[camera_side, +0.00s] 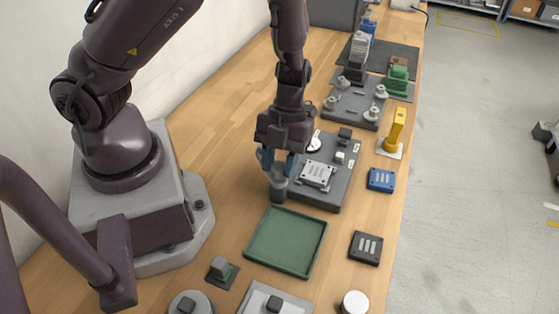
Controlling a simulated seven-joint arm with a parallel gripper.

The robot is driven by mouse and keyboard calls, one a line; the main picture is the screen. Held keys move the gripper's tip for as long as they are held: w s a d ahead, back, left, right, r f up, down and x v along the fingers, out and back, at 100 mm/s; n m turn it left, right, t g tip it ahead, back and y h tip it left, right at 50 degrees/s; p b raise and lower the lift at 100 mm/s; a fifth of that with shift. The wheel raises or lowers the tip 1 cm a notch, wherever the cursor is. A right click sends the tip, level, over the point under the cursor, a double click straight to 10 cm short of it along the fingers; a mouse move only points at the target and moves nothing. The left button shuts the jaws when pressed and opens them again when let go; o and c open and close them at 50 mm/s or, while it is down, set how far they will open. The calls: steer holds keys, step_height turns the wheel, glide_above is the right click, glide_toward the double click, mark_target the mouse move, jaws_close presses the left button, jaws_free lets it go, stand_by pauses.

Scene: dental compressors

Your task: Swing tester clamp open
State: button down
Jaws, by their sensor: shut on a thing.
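The tester is a dark grey plate (340,186) on the wooden bench. It carries a light grey rectangular block (317,176), a round white part and small dark and white blocks. My gripper (278,181) points down at the plate's left edge, with blue-grey fingers. It is shut on a grey upright piece (278,193), which seems to be the tester clamp's handle. The fingers and wrist hide much of this piece, so I cannot tell how far the clamp is swung.
A green tray (287,269) lies in front of the tester. A blue block (381,180), a dark block (366,247) and a yellow upright part (394,130) stand to the right. Another grey fixture (357,112) is behind. Several small parts line the front.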

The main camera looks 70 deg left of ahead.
steer(key=c, duration=0.8)
jaws_free()
steer(key=shift+o, duration=0.2)
steer(key=shift+r, duration=0.1)
steer(key=v, duration=1.3)
steer(key=shift+d, duration=0.1)
